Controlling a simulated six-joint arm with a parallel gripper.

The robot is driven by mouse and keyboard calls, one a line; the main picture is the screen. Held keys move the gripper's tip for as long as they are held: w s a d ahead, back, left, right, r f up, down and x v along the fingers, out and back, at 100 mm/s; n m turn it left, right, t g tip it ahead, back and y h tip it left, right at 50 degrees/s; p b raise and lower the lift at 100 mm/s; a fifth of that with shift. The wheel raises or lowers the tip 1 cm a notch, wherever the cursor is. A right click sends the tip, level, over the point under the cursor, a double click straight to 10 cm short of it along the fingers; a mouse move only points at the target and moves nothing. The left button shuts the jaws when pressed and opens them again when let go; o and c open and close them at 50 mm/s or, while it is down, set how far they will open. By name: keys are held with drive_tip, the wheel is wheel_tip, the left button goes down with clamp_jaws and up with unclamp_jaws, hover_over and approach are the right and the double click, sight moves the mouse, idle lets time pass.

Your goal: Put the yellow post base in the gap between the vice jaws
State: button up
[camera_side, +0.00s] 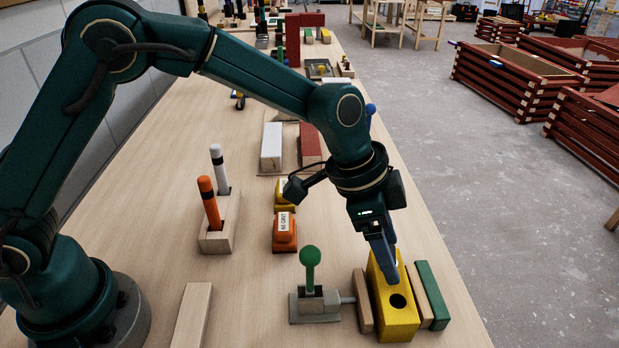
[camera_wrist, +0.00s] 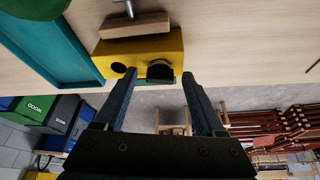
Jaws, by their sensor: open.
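The yellow post base (camera_side: 396,312) is a block with a dark round hole in its top. In the side view it stands between two wooden vice jaws, the left jaw (camera_side: 363,301) and the right jaw (camera_side: 419,296), and rises above them. It also shows in the wrist view (camera_wrist: 143,48), beside one wooden jaw (camera_wrist: 135,25). My gripper (camera_side: 388,280) is open at the far part of the yellow block. In the wrist view its two fingers (camera_wrist: 158,75) are apart, with a dark round patch of the block between their tips. Whether they touch it is unclear.
A grey vice body (camera_side: 314,304) with a green ball handle (camera_side: 310,257) stands left of the jaws. A green batten (camera_side: 432,294) lies right of them, near the table edge. An orange block (camera_side: 284,238) and a holder with two posts (camera_side: 218,237) stand farther left.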

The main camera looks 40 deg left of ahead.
drive_tip(key=v, duration=1.2)
drive_tip(key=s+a+f+n+t+y, duration=0.1)
drive_tip(key=s+a+n+t+y, duration=0.2)
drive_tip(key=s+a+n, duration=0.8)
drive_tip(key=s+a+y, duration=0.1)
drive_tip(key=s+a, duration=0.3)
drive_tip(key=a, duration=0.1)
drive_tip(key=shift+a+f, duration=0.2)
drive_tip(key=shift+a, duration=0.05)
